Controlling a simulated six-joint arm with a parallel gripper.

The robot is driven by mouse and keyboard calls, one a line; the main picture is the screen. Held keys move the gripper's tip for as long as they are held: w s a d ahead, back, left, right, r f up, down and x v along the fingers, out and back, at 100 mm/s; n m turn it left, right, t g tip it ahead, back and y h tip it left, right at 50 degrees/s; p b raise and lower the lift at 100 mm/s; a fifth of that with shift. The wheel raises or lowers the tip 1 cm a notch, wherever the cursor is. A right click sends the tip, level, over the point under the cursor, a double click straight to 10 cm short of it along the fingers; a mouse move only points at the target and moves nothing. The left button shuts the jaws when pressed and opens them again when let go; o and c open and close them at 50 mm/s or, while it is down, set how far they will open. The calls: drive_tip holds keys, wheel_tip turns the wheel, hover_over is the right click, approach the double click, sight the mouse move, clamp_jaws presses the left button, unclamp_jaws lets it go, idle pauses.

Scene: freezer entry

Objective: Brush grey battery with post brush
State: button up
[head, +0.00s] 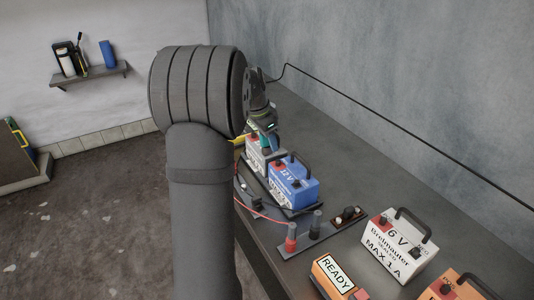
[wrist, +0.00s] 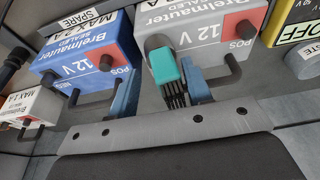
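The grey battery (wrist: 205,30), marked 12 V, has a dark post at left and a red POS patch at right in the wrist view. In the head view the grey battery (head: 252,152) is partly hidden by my arm. The post brush (wrist: 165,68) has a teal body and black bristles. It sits between the blue fingers of my gripper (wrist: 162,88), close to the grey battery's dark post. Whether brush and post touch is not clear. In the head view my gripper (head: 265,128) is over the grey battery; the fingers' contact on the brush is hidden.
A blue 12 V battery (head: 292,187) stands beside the grey one, with a handle on top. A white 6 V battery (head: 398,247) and an orange READY box (head: 335,275) stand nearer. The wall lies behind the bench.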

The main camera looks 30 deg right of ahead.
drive_tip(key=shift+r, duration=0.1)
drive_tip(key=v, duration=1.7)
drive_tip(key=shift+r, duration=0.2)
drive_tip(key=x, duration=1.7)
drive_tip(key=shift+f, duration=0.25)
drive_tip(key=shift+w+r+n, duration=0.1)
drive_tip(key=shift+n, duration=0.6)
